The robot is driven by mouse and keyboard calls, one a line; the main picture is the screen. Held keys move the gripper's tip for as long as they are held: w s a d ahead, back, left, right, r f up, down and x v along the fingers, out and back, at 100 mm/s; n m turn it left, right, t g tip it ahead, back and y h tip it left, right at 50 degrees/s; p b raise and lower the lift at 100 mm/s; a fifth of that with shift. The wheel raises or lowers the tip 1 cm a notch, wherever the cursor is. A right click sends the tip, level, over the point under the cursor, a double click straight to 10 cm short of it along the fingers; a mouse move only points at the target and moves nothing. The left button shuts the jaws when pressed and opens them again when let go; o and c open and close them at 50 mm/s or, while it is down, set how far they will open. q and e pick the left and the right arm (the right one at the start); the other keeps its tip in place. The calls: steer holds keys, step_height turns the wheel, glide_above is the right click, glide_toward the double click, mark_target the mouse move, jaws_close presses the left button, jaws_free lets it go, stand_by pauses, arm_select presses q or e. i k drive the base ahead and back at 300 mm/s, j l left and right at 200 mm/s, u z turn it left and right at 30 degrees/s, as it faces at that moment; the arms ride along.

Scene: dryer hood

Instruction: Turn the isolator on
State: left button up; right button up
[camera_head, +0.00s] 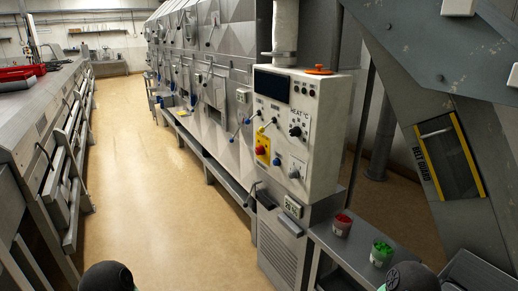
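The control panel (300,130) is a pale box on the front of the dryer, right of centre. A red control on a yellow plate (262,151) sits on its lower left and looks like an isolator; its label is too small to read. Neither gripper shows; only dark rounded parts of my own body show at the bottom edge.
A grey bench (345,255) right of the panel holds a red-filled tub (342,224) and a green-filled tub (381,253). A sloping guarded frame (450,150) stands at right. A long machine line (45,125) runs along the left. The aisle floor (165,190) is clear.

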mark_target(260, 151)
steer(key=i+j+z, duration=0.25)
steer(key=i+j, duration=0.45)
steer(key=i+j+z, duration=0.25)
steer(key=i+j, duration=0.6)
